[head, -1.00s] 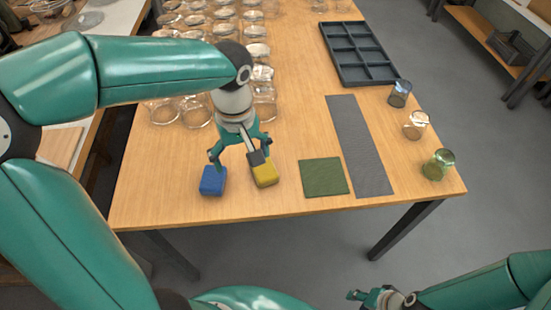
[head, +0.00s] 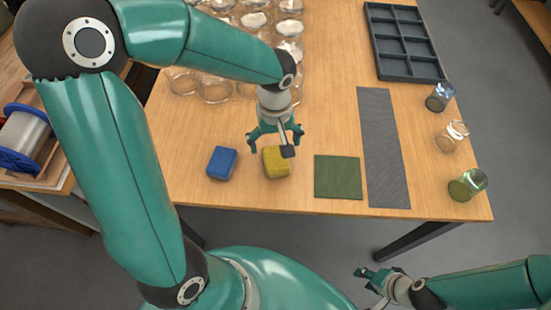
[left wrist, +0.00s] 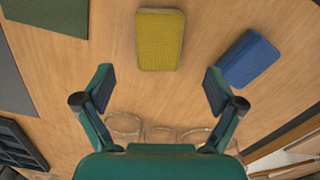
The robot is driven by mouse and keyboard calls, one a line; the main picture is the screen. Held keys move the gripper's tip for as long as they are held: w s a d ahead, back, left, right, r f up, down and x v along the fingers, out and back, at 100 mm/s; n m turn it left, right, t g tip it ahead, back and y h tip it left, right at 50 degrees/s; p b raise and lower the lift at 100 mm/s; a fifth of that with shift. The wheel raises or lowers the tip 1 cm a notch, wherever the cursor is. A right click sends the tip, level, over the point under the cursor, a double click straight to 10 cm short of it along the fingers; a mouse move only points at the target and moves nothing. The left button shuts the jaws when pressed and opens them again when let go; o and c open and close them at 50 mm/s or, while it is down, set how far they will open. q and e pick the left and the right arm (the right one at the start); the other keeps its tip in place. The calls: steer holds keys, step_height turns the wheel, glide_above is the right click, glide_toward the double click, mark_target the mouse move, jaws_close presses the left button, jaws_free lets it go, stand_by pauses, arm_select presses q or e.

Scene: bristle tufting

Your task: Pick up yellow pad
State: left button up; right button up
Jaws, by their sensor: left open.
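The yellow pad (head: 274,163) lies on the wooden table near its front edge. In the left wrist view the yellow pad (left wrist: 160,40) is ahead of the fingertips, roughly centred between them. My left gripper (head: 275,144) is open and empty above and just behind the pad; its fingers (left wrist: 158,88) are wide apart in the wrist view. A small part of the arm's wrist hardware covers the pad's upper right corner in the head view. My right gripper (head: 367,279) is low in front of the table, away from the pad; its jaw state is unclear.
A blue pad (head: 221,163) lies left of the yellow one. A green mat (head: 338,177) and a grey strip (head: 383,150) lie to the right. Glasses stand at the right edge (head: 467,185) and behind my left arm (head: 215,88). A dark compartment tray (head: 409,72) is at the back right.

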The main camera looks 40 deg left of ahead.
mark_target(276, 158)
arm_select(q)
steer(key=shift+d+f, duration=0.15)
steer(key=shift+f, duration=3.6)
steer(key=c, duration=1)
steer(key=shift+r, duration=0.1)
steer(key=shift+c, duration=0.2)
step_height(276, 158, up, 20)
steer(key=p, duration=0.1)
